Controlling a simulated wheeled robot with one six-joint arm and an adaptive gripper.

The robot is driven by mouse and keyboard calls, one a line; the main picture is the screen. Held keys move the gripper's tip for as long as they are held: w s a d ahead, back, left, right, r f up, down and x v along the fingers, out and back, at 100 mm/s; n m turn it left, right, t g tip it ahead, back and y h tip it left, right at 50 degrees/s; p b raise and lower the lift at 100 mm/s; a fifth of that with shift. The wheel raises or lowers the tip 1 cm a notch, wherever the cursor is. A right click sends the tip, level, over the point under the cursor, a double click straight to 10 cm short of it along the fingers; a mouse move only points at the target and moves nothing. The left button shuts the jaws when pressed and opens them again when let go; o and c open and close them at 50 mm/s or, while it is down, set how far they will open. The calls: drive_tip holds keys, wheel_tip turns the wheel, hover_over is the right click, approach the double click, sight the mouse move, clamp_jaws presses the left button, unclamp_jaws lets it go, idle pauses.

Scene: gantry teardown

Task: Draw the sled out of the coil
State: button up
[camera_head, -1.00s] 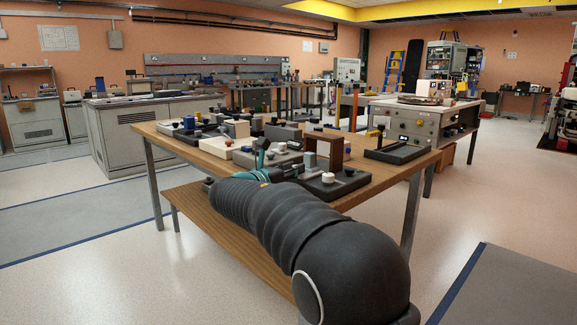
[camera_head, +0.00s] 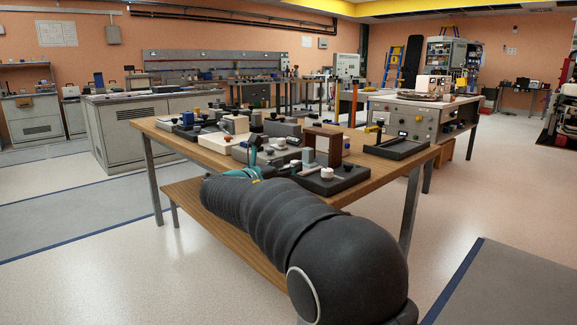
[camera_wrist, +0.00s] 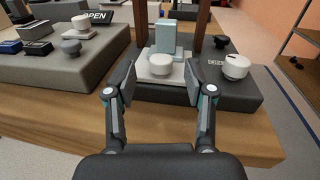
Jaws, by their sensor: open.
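The brown coil (camera_head: 322,141) is an upright arch on a dark base near the table's front right; its two legs (camera_wrist: 195,22) show in the wrist view. The sled (camera_wrist: 154,75) is a pale plate with a white round knob (camera_wrist: 160,64) at its near end and a grey-blue block (camera_wrist: 173,38) behind the knob. The block also shows in the head view (camera_head: 308,157). My gripper (camera_wrist: 159,82) is open and empty. In the wrist view its fingers stand left and right of the knob, with gaps. I cannot tell how far beyond the tips the knob is.
A second white knob (camera_wrist: 236,66) sits on the dark base (camera_wrist: 258,92), right of the fingers. A grey fixture (camera_wrist: 65,62) with a dark knob stands at left. A black tray (camera_head: 397,149) is right of the coil. Bare wood (camera_wrist: 70,118) runs along the table's front edge.

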drive_tip(key=v, duration=1)
drive_tip(key=shift+s+a, duration=0.2)
drive_tip(key=shift+s, duration=0.05)
